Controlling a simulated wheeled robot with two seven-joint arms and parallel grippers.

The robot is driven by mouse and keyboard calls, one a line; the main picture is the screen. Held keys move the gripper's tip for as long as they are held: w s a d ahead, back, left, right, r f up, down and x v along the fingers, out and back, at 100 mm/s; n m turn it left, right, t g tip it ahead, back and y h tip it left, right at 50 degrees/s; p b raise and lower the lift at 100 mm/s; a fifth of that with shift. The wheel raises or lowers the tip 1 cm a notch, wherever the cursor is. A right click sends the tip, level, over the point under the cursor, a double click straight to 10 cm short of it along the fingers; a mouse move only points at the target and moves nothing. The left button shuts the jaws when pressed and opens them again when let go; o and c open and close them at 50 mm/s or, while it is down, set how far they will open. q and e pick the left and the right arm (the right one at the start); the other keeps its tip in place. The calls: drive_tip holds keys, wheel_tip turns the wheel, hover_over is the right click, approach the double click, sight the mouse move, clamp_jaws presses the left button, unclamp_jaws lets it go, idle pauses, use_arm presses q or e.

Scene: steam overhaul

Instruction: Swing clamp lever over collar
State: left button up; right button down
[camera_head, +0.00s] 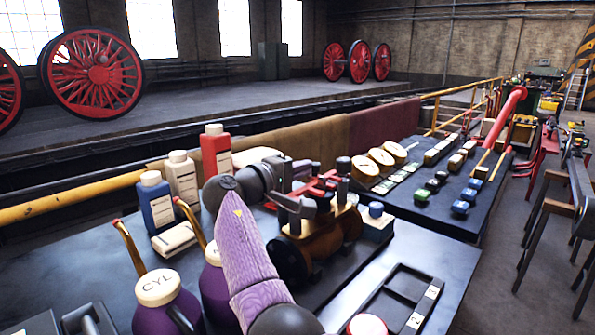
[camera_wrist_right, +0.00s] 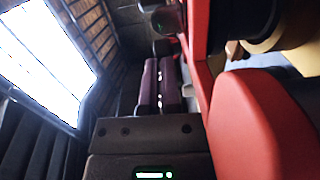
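The clamp's red lever (camera_head: 318,190) lies over the work on the dark bench in the head view, with dark upright posts beside it. Below it is a bronze-brown collar-like part (camera_head: 325,238) with dark round ends, partly hidden by my right arm. My right gripper (camera_head: 298,205) is at the left end of the red parts. In the right wrist view, its two dark purple fingers (camera_wrist_right: 161,85) lie close together with nothing visible between them. A large red part (camera_wrist_right: 255,125) fills the right side close by.
Blue (camera_head: 157,205), white (camera_head: 183,178) and red (camera_head: 215,150) bottles stand behind left of the arm. Purple oil cans (camera_head: 165,300) stand in front. A black tray (camera_head: 400,297) lies right of the clamp. A second bench (camera_head: 425,215) holds gauges and small blocks.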

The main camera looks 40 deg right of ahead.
use_arm(q)
drive_tip(key=shift+s+a, duration=0.15)
drive_tip(key=shift+s, duration=0.15)
drive_tip(key=shift+w+r+p, duration=0.7)
drive_tip(key=shift+r+p, duration=0.35)
use_arm(e)
drive_tip(key=a, duration=1)
drive_tip(key=shift+s+r, duration=0.15)
drive_tip(key=shift+s, duration=0.05)
